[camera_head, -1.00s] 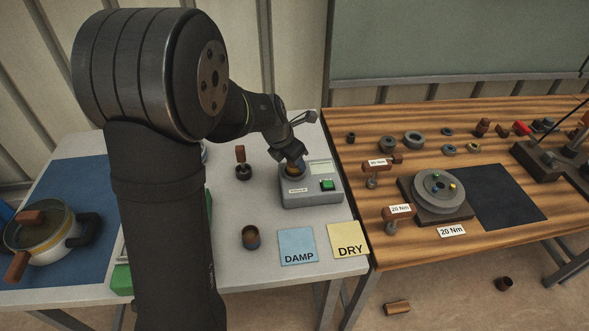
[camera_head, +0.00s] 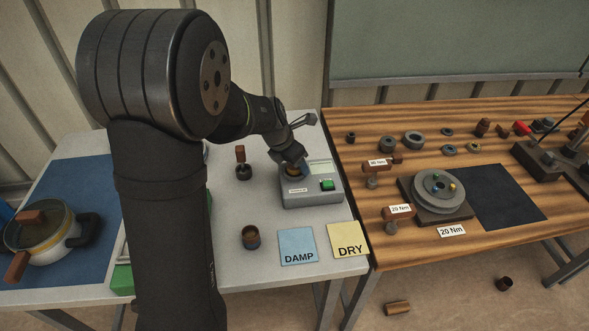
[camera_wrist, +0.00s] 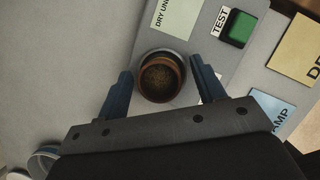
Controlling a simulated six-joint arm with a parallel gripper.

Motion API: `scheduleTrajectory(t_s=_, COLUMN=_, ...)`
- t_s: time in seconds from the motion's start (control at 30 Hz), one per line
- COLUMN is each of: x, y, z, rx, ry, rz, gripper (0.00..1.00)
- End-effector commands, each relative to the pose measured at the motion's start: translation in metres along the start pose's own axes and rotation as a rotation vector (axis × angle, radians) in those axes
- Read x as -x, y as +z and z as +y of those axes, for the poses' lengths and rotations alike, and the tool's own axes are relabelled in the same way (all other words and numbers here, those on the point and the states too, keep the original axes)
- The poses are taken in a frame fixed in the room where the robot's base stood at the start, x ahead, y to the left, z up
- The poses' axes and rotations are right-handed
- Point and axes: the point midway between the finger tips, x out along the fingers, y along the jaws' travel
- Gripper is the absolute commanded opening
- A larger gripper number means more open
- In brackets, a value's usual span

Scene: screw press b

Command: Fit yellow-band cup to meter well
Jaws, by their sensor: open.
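The grey meter (camera_head: 322,199) stands on the light table, with a green button and a small display. A round brown cup (camera_wrist: 161,78) sits upright within the ring of the meter well (camera_wrist: 178,54), with dark grainy contents. In the head view a little yellowish colour of the cup (camera_head: 292,171) shows below my gripper (camera_head: 292,162). In the wrist view my gripper (camera_wrist: 163,88) is open, one blue-grey finger on each side of the cup. I cannot tell whether the fingers touch it, or how deep the cup sits.
A brown cup with a blue band (camera_head: 251,237) stands in front, left of the DAMP card (camera_head: 298,246) and the DRY card (camera_head: 347,240). A wooden-handled tool (camera_head: 241,164) stands left of the meter. A pot (camera_head: 42,238) is at far left. The wooden bench (camera_head: 420,262) lies right.

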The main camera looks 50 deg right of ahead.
Motion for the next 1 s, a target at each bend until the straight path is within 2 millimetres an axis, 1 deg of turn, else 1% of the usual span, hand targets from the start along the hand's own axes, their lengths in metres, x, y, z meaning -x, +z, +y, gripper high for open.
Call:
scheduleTrajectory(t_s=0.17, x=0.017, y=0.001, z=0.001, rx=0.001, ry=0.002, rz=-0.003, gripper=0.63)
scheduleTrajectory(t_s=0.27, x=0.037, y=0.001, z=0.001, rx=0.0, ry=0.003, rz=-0.004, gripper=0.63)
scheduleTrajectory(t_s=0.6, x=0.118, y=0.0, z=0.001, rx=0.0, ry=0.004, rz=-0.003, gripper=0.63)
scheduleTrajectory(t_s=0.7, x=0.139, y=0.001, z=0.001, rx=0.0, ry=0.004, rz=-0.004, gripper=0.63)
scheduleTrajectory(t_s=0.8, x=0.155, y=0.0, z=0.001, rx=0.0, ry=0.003, rz=-0.003, gripper=0.63)
scheduleTrajectory(t_s=0.9, x=0.166, y=0.0, z=0.0, rx=0.0, ry=0.002, rz=-0.002, gripper=0.63)
scheduleTrajectory(t_s=1.0, x=0.172, y=0.0, z=0.0, rx=0.0, ry=0.001, rz=-0.001, gripper=0.63)
